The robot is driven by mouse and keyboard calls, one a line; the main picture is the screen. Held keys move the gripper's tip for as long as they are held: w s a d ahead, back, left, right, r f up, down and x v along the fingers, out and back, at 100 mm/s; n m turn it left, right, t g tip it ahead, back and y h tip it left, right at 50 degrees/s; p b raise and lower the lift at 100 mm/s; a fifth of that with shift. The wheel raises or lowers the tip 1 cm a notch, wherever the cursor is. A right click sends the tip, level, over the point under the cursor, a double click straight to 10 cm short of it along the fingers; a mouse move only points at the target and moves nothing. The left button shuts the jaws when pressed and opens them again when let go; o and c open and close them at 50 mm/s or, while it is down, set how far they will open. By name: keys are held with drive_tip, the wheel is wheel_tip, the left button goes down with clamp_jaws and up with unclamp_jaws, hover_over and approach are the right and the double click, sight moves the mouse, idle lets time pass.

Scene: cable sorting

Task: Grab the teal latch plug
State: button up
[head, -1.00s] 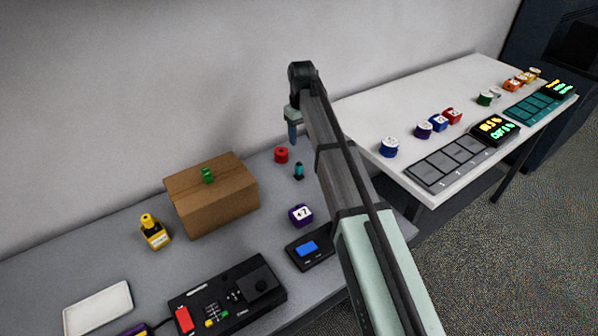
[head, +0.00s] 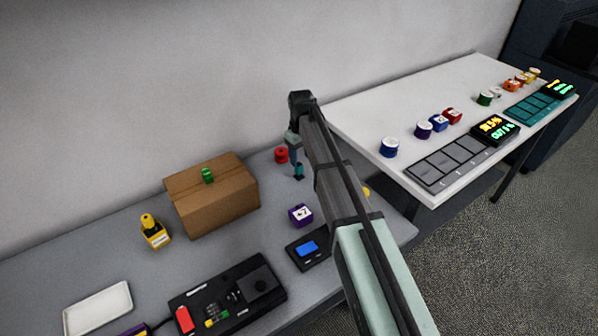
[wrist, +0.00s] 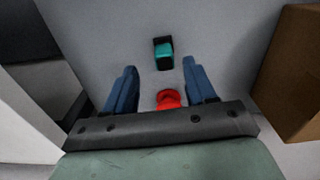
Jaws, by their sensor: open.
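The teal latch plug (head: 299,171) is a small teal piece with dark ends on the grey table, right of the cardboard box. In the wrist view the teal latch plug (wrist: 163,52) lies beyond my fingertips, roughly centred between them. My gripper (head: 297,160) points down just above the plug in the head view and partly covers it. In the wrist view my gripper (wrist: 158,78) has its two blue fingers apart with nothing held between them.
A cardboard box (head: 215,200) stands to the left.

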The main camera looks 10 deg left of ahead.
sight(299, 165)
drive_tip(key=shift+s+a+f, duration=0.1)
drive_tip(key=shift+a+f, duration=0.05)
drive_tip(key=shift+f, duration=1.15)
drive_tip(key=shift+s+a+f, duration=0.1)
drive_tip(key=shift+f, duration=1.15)
drive_tip(key=shift+c, duration=0.3)
clamp_jaws()
drive_tip(key=shift+r, duration=0.15)
